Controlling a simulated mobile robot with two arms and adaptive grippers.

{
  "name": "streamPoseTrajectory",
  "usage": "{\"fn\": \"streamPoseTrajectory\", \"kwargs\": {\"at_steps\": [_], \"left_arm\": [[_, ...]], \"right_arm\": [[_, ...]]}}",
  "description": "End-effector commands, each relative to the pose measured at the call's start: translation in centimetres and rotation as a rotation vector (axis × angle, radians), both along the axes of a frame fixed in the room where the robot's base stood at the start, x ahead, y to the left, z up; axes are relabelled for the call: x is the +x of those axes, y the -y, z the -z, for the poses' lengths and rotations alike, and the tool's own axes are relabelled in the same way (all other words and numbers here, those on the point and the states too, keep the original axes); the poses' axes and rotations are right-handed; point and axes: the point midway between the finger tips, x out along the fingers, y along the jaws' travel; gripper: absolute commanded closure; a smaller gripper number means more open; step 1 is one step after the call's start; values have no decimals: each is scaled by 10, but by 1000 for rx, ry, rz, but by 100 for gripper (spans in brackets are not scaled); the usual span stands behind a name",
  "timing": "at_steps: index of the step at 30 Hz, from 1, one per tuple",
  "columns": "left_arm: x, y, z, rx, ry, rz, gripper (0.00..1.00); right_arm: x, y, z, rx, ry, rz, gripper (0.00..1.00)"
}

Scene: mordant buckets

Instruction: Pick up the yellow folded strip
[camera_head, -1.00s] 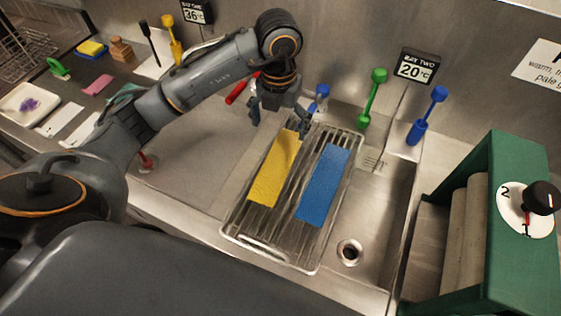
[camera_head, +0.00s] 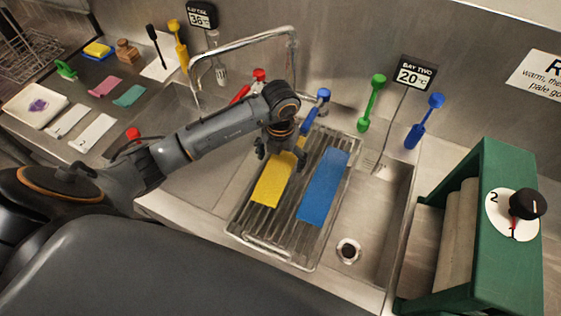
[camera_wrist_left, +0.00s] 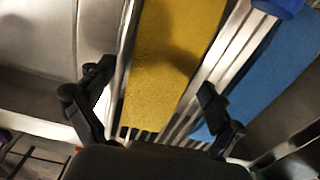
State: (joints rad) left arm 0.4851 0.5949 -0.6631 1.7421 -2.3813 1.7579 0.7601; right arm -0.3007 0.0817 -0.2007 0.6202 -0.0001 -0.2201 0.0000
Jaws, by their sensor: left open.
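The yellow folded strip (camera_head: 272,184) lies flat on the wire rack (camera_head: 240,232) over the sink, its upper end partly hidden by my left gripper. My left gripper (camera_head: 281,158) is above that upper end, fingers apart and pointing down. In the left wrist view the strip (camera_wrist_left: 165,70) runs between the two open fingers of the gripper (camera_wrist_left: 155,110), with nothing held. A blue strip (camera_head: 324,185) lies parallel on the rack, to the right of the yellow one. My right gripper is not in view.
A faucet (camera_head: 240,47) arches behind the rack. A green roller machine (camera_head: 510,160) stands at right. The sink with its drain (camera_head: 348,250) is clear.

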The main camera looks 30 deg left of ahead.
Motion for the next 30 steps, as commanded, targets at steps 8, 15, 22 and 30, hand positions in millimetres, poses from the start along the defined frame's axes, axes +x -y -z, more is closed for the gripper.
{"fn": "streamPoseTrajectory", "kwargs": {"at_steps": [8, 15, 22, 30], "left_arm": [[0, 0, 0, 0, 0, 1, 28], [0, 0, 0, 0, 0, 0, 69], [0, 0, 0, 0, 0, 0, 69], [1, 0, -16, -1, 4, 2, 69]], "right_arm": [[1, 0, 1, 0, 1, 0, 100], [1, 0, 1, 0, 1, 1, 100], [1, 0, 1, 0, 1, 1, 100], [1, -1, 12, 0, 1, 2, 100]]}}
